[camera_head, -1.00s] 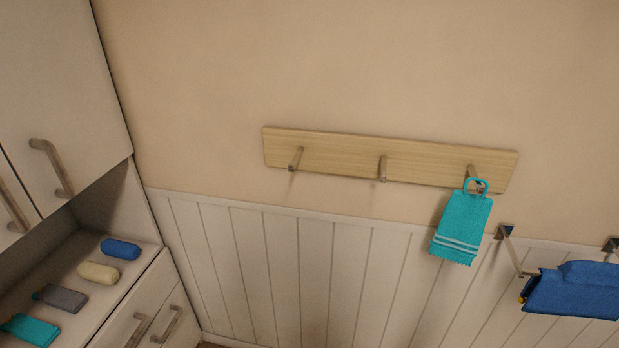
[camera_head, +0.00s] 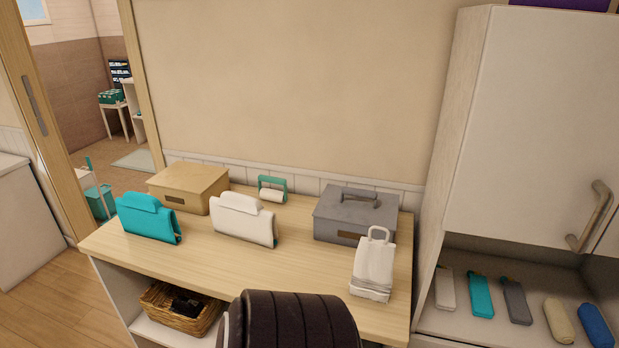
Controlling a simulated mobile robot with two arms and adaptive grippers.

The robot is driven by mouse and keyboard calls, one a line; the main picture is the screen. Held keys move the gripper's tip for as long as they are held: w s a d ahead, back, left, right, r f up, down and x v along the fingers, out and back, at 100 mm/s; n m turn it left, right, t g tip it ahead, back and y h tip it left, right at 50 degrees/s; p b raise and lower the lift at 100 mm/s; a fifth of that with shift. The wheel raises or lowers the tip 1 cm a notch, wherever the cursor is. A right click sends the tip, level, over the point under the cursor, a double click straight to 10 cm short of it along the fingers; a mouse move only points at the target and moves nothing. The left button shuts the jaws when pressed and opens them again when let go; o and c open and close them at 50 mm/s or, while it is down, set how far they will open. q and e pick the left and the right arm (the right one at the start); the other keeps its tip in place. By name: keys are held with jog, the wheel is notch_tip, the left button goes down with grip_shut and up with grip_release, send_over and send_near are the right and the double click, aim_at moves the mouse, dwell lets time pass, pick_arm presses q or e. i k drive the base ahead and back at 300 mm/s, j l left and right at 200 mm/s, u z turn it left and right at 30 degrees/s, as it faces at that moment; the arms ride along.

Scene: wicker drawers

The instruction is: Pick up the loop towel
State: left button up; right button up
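A white towel with a loop at its top (camera_head: 374,268) is at the right front of the wooden table, beside the grey box. Its loop points up and grey bands cross its lower part. A folded teal cloth (camera_head: 148,219) and a folded white cloth (camera_head: 243,219) are on the same table to the left. The teal loop towel seen earlier on a wall hook is out of view now. Neither of my grippers shows in the current view.
The table (camera_head: 215,252) also holds a tan box (camera_head: 188,187), a grey box (camera_head: 355,216) and a green-framed roll (camera_head: 272,190). A dark ribbed rounded object (camera_head: 290,322) blocks the front. A cabinet (camera_head: 530,130) stands right; a doorway opens left.

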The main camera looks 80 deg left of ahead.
aim_at(373, 277)
jog(key=u, duration=2.1)
